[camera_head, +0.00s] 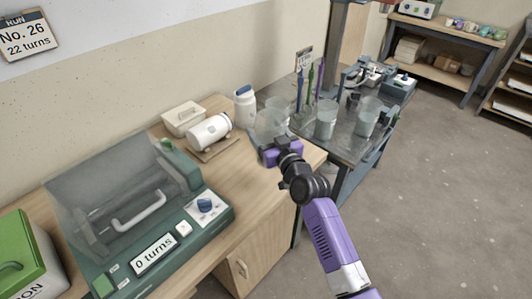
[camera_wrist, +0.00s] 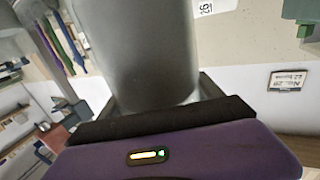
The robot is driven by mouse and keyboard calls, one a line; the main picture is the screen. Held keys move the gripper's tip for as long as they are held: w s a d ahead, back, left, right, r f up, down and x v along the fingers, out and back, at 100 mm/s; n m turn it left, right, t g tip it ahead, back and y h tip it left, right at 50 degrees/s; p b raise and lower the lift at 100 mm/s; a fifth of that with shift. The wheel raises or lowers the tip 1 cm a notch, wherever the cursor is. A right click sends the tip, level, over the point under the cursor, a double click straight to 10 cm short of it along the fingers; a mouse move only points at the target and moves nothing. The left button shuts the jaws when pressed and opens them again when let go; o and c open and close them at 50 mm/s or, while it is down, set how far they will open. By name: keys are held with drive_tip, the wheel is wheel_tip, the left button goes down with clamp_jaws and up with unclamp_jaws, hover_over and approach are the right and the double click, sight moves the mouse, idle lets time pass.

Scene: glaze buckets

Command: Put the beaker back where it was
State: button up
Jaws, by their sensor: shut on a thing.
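My gripper (camera_head: 270,140) is shut on a clear greyish beaker (camera_head: 267,122), over the right end of the wooden bench (camera_head: 262,182). In the wrist view the beaker (camera_wrist: 146,55) rises between the fingers and fills the upper middle. I cannot tell whether its base touches a surface; the gripper hides its lower part. Another clear beaker (camera_head: 283,105) stands just behind it. Two more beakers, one near (camera_head: 325,121) and one farther right (camera_head: 368,118), stand on the dark metal table (camera_head: 345,146).
A white bottle (camera_head: 245,108) stands close left of the held beaker. A white jar (camera_head: 209,131) lies on its side on a stand, beside a lidded box (camera_head: 184,119). A green machine (camera_head: 140,215) reads "0 turns". Coloured upright tools (camera_head: 311,88) stand behind the beakers. A wall sign (camera_head: 26,36) reads "No. 26, 22 turns".

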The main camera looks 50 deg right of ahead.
drive_tip(key=shift+f+b, duration=1.9)
drive_tip(key=shift+f, duration=2.05)
drive_tip(key=shift+f, duration=0.15)
drive_tip(key=o, duration=2.1)
drive_tip(key=shift+f, duration=0.1)
drive_tip(key=shift+r, duration=0.25)
drive_tip(key=s+a+f+n+y, duration=0.1)
drive_tip(key=s+a+f, duration=0.1)
drive_tip(key=s+a, duration=0.6)
drive_tip(key=s+a+f+y, duration=0.1)
drive_tip(key=s+a, duration=0.2)
drive_tip(key=s, duration=0.9)
drive_tip(key=s+a+r+n+g+y, duration=0.1)
drive_tip(key=s+a+r+y, duration=0.1)
drive_tip(key=s+a, duration=0.5)
drive_tip(key=s+a+r+n+g+y, duration=0.1)
drive_tip(key=s+a+r, duration=0.3)
drive_tip(key=s+a, duration=0.4)
drive_tip(key=s+n+y, duration=0.1)
drive_tip(key=s, duration=0.5)
drive_tip(key=shift+a+r, duration=0.3)
